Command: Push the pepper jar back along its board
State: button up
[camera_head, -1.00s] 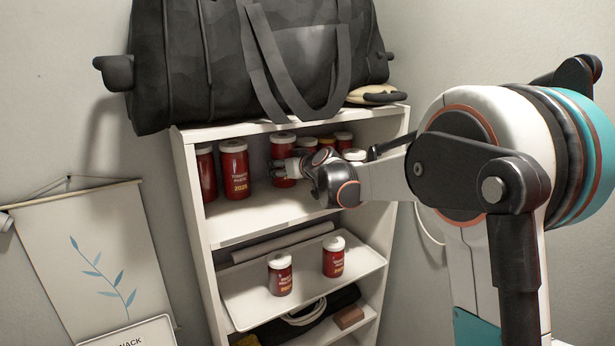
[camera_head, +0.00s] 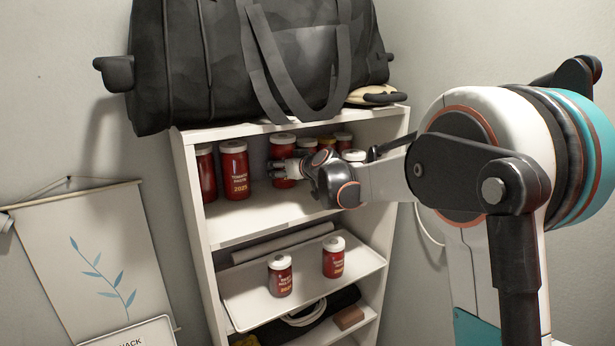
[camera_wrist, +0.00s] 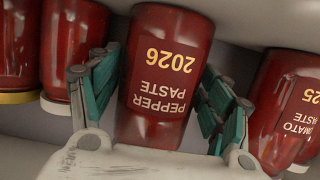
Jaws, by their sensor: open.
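The pepper jar (camera_head: 284,153) is red with a white lid and stands upright on the top board (camera_head: 262,218) of the shelf. In the wrist view, which is upside down, its label (camera_wrist: 163,75) reads "Pepper Paste 2026". My gripper (camera_head: 280,169) reaches in from the right at the jar. In the wrist view my gripper (camera_wrist: 152,85) is open, with one green-padded finger on each side of the jar. I cannot tell whether the fingers or palm touch it. The jar's lower part is partly hidden in the head view.
A tomato paste jar (camera_head: 235,172) and another red jar (camera_head: 206,175) stand to the left. Several jars (camera_head: 343,140) stand to the right, partly behind my wrist. A black bag (camera_head: 240,60) sits above. Two jars (camera_head: 333,257) stand on the lower tray. The board's front is clear.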

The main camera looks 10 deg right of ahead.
jog(key=shift+o, duration=0.3)
jog(key=o, duration=0.5)
jog(key=v, duration=1.1)
jog(key=shift+s, duration=0.15)
jog(key=shift+s+r, duration=0.1)
jog(key=shift+s, duration=0.35)
jog(key=s+a+f+g, duration=0.2)
jog(key=s+f+g, duration=0.1)
jog(key=s, duration=1.5)
jog(key=s+d+f+m+g+h, duration=0.2)
jog(key=s+f, duration=0.4)
jog(key=s, duration=0.6)
jog(key=s+d+f+m+g+h, duration=0.25)
jog(key=s+f, duration=0.35)
jog(key=s, duration=0.5)
notch_tip(320, 180, down, 27)
jog(key=b, duration=2.7)
jog(key=shift+r+n+t, duration=0.15)
jog(key=shift+n+t, duration=0.3)
